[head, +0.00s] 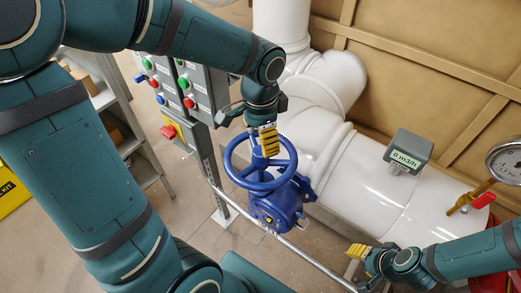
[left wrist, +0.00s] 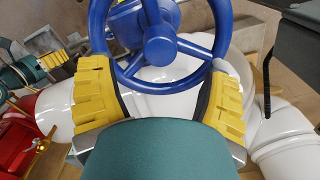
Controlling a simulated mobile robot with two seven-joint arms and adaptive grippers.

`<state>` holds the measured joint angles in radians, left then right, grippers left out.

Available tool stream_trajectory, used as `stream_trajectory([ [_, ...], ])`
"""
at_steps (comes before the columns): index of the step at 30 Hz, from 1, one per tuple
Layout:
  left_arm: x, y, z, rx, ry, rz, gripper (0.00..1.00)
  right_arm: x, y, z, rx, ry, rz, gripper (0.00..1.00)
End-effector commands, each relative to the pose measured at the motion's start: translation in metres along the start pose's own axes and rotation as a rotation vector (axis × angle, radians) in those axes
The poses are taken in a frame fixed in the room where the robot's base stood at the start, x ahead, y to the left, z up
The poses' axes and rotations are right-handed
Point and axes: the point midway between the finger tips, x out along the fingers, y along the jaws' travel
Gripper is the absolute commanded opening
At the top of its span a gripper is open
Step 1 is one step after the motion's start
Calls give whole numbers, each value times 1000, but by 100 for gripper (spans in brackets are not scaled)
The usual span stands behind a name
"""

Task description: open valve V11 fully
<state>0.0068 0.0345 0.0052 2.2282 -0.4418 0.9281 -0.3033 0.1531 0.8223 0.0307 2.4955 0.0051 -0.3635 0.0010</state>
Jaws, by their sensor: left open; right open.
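A blue valve with a round spoked handwheel (head: 236,171) sits on the white pipe in the middle of the head view. Its blue body (head: 277,205) is below the wheel; I cannot read a V11 tag on it. My left gripper (head: 269,143) is at the wheel's far upper side, its yellow fingers over the rim. In the left wrist view the left gripper (left wrist: 163,72) is open, with a finger on each side of the wheel's lower rim (left wrist: 160,86). I cannot tell whether they touch. My right gripper (head: 362,254) is open and empty, lower right, away from the valve.
A grey flow display (head: 408,152) on the white pipe (head: 370,190) reads 0 m3/h. A button panel (head: 200,95) stands behind my left arm. A thin rail (head: 312,259) runs in front of the valve.

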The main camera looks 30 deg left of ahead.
Motion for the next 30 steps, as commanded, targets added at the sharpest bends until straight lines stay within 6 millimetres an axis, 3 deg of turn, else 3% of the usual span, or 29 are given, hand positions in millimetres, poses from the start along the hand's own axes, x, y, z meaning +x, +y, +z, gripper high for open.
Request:
stream_trajectory([
  [12,-3,0,0,519,-2,2,78,-24,-10,-3,0,0,0,47],
  [20,-1,0,0,669,-1,1,78,-30,-12,-4,0,0,0,47],
  [30,-1,0,0,1000,-1,1,78,-48,-18,-7,0,0,0,47],
])
